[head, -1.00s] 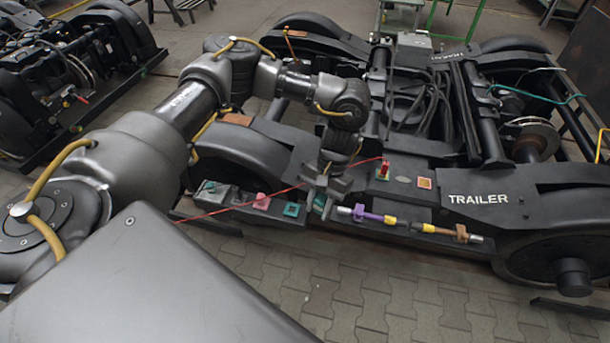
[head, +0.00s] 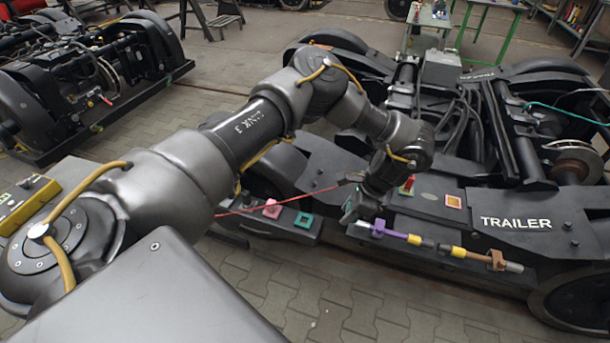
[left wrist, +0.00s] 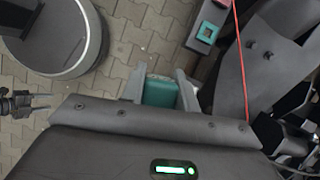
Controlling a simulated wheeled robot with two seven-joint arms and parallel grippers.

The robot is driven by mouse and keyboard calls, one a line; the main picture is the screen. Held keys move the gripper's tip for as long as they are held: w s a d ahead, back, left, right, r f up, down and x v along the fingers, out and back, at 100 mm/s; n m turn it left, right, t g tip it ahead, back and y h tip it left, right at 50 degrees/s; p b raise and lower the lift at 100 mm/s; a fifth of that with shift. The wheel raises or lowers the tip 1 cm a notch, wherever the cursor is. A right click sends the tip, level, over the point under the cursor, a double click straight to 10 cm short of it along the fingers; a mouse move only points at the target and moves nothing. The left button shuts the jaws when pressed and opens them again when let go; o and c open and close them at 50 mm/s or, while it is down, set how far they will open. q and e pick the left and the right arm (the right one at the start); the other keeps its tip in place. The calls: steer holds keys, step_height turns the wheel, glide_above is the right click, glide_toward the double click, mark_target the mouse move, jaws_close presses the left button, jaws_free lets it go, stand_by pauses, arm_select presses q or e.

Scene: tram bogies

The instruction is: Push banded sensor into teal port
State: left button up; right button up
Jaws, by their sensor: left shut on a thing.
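My left gripper (head: 351,212) is above the dark beam of the trailer bogie, to the right of the teal port. In the left wrist view its jaws are shut on a teal block-like thing (left wrist: 160,92), which I take to be the banded sensor. Its bands and lower end are hidden. The teal port (head: 304,220) is a square frame with a dark opening on the beam's side ledge. It also shows in the left wrist view (left wrist: 209,31), up and to the right of the held thing and apart from it.
A pink port (head: 271,209) sits left of the teal one. A thin red cable (head: 295,197) runs across near my gripper. Paved floor (head: 290,290) is free in front.

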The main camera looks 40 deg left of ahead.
steer(key=w+a+r+t+y+b, duration=0.2)
steer(key=w+a+r+t+b, duration=0.3)
steer(key=w+r+b, duration=0.45)
arm_select(q)
steer(key=w+a+f+m+t+h+b, duration=0.1)
steer(key=w+a+f+m+t+b, duration=0.2)
steer(key=a+f+m, duration=0.7)
steer(key=w+a+f+m+t+h+b, duration=0.1)
steer(key=w+a+f+m+t+b, duration=0.2)
steer(key=a+f+m, duration=0.7)
steer(key=w+a+f+b, duration=0.1)
steer(key=w+a+b, duration=0.1)
steer(key=b, duration=0.2)
steer(key=shift+w+t+h+b, duration=0.25)
steer(key=shift+t+h+b, duration=0.05)
arm_select(e)
step_height(320, 180, up, 13)
steer(key=a+n+t+y, duration=0.2)
steer(key=t, duration=0.1)
steer(key=shift+s+a+t+y, duration=0.15)
steer(key=shift+t+y, duration=0.15)
steer(key=shift+t, duration=0.1)
arm_select(q)
steer(key=shift+f, duration=0.15)
arm_select(e)
steer(key=shift+r, duration=0.1)
